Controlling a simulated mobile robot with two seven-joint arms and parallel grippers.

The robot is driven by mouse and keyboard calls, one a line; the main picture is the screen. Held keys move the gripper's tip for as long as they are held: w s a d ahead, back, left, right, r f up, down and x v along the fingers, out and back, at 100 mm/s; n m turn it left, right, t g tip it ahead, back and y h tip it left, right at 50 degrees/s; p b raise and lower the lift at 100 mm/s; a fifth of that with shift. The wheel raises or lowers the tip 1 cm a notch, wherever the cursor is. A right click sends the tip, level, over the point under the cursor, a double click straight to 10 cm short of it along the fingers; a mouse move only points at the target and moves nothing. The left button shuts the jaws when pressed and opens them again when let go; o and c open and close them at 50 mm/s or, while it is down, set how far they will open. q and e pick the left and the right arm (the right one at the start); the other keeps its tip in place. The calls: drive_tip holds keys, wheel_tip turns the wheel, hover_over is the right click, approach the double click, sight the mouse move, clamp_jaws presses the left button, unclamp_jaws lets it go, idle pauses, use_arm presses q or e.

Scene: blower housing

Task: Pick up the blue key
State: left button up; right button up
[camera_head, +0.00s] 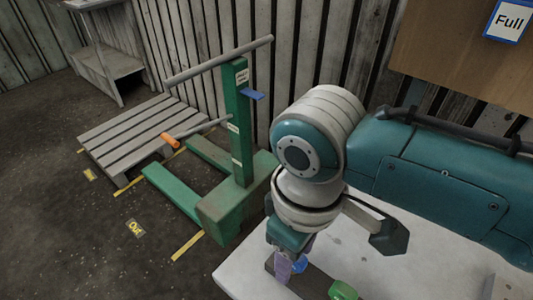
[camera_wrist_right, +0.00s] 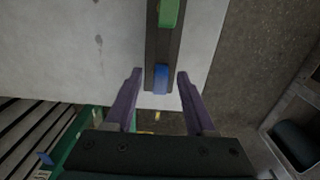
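The blue key (camera_head: 300,266) sits on a dark bar (camera_head: 312,284) at the edge of the light table. In the right wrist view the blue key (camera_wrist_right: 161,79) stands near the bar's end, between my two purple fingertips. My right gripper (camera_wrist_right: 159,74) is open, with a visible gap on both sides of the key. In the head view my right gripper (camera_head: 284,268) points down beside the key, and one finger hides part of it. Whether the fingers are at the key's height is hard to tell. My left gripper is not in view.
A green key (camera_head: 342,290) sits on the same bar, near the blue one. The light table top (camera_head: 240,276) is otherwise mostly clear. A green stand (camera_head: 240,125) with a grey bar and orange-handled lever stands beyond the table, near a wooden pallet (camera_head: 130,130).

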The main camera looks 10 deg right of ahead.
clamp_jaws()
drive_tip(key=shift+r, duration=0.15)
idle(0.5)
